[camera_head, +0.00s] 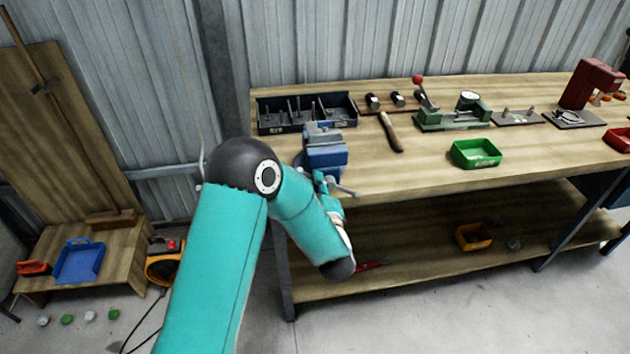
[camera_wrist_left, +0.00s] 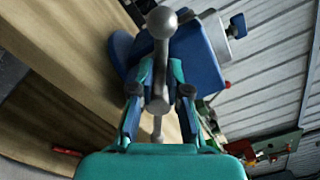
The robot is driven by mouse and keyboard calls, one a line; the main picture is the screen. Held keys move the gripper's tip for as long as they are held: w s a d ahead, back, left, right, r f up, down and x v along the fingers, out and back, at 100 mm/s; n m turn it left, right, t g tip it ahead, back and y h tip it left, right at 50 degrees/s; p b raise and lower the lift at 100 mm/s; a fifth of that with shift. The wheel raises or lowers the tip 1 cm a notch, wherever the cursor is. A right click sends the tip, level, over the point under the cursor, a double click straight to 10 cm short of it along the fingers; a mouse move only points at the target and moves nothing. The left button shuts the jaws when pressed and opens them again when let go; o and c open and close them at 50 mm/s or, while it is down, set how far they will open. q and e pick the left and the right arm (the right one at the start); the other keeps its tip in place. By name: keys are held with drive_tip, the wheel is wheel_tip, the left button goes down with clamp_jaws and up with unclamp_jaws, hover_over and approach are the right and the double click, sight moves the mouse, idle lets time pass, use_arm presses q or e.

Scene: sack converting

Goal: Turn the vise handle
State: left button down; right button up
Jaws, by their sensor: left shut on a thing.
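The blue vise (camera_head: 325,155) is mounted at the left front corner of the workbench. Its grey bar handle (camera_head: 345,191) sticks out in front, with a ball end. In the left wrist view the vise (camera_wrist_left: 200,62) fills the upper middle, and the handle (camera_wrist_left: 161,45) runs down between the fingers, its ball end above them. My left gripper (camera_wrist_left: 158,88) is shut on the handle. My right gripper is not in view.
The wooden workbench (camera_head: 410,166) carries a dark tool tray (camera_head: 307,125) behind the vise, a hammer (camera_head: 391,132), a green press (camera_head: 452,117) and a green bin (camera_head: 476,153). The lower shelf (camera_head: 405,262) holds a yellow bin (camera_head: 473,236). Bare bench top lies right of the vise.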

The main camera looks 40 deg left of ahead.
use_arm(q)
drive_tip(key=shift+d+f, duration=0.2)
drive_tip(key=shift+f, duration=0.15)
drive_tip(key=c, duration=1.1)
unclamp_jaws()
drive_tip(key=shift+r, duration=0.1)
drive_tip(key=shift+c, duration=0.2)
drive_tip(key=shift+r, duration=0.1)
drive_tip(key=v, duration=1.2)
drive_tip(key=shift+a, duration=0.15)
